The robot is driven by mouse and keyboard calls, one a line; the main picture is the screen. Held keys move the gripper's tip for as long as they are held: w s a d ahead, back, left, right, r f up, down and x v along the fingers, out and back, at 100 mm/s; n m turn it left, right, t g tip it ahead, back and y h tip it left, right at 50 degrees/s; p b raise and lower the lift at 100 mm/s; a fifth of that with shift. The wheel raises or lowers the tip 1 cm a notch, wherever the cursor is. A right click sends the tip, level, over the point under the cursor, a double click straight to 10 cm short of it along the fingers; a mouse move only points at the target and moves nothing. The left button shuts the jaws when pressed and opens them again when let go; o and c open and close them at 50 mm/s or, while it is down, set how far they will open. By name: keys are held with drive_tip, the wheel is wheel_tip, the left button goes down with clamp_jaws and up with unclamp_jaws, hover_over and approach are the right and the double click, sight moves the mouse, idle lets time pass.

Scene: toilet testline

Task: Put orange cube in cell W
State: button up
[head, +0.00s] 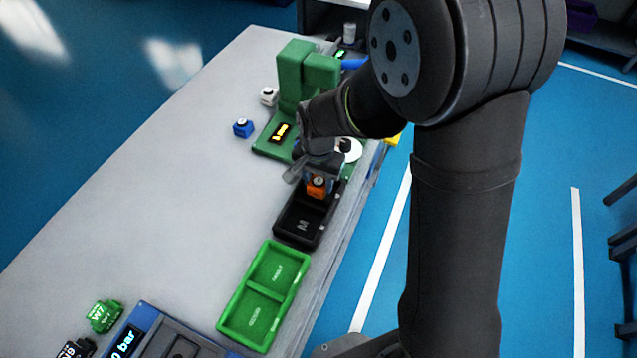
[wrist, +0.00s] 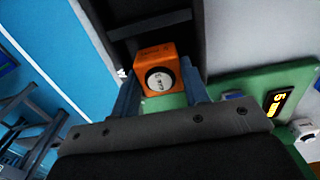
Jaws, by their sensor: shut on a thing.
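The orange cube (head: 317,191) has a round white-and-dark label on its face. My gripper (head: 319,178) is shut on it; in the wrist view the cube (wrist: 156,72) sits between the two fingers. The black two-cell tray (head: 283,226) is below. Its near cell bears a pale letter that reads like M or an upside-down W. The cube appears over the far part of the tray, whose far cell is mostly hidden by the gripper and cube. I cannot tell the cube's exact height above it. The tray also shows in the wrist view (wrist: 183,45), ahead of the cube.
A green two-cell tray (head: 235,303) lies nearer on the grey table. A green machine (head: 296,75) with a lit display stands just beyond the gripper. A blue cube (head: 243,128) and white cube (head: 268,97) lie left of it. The table's left middle is clear.

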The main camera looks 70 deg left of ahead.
sight(319, 181)
drive_tip(key=shift+f, duration=0.8)
drive_tip(key=shift+f, duration=0.1)
drive_tip(key=o, duration=0.7)
drive_tip(key=shift+o, duration=0.2)
wheel_tip(319, 181, up, 12)
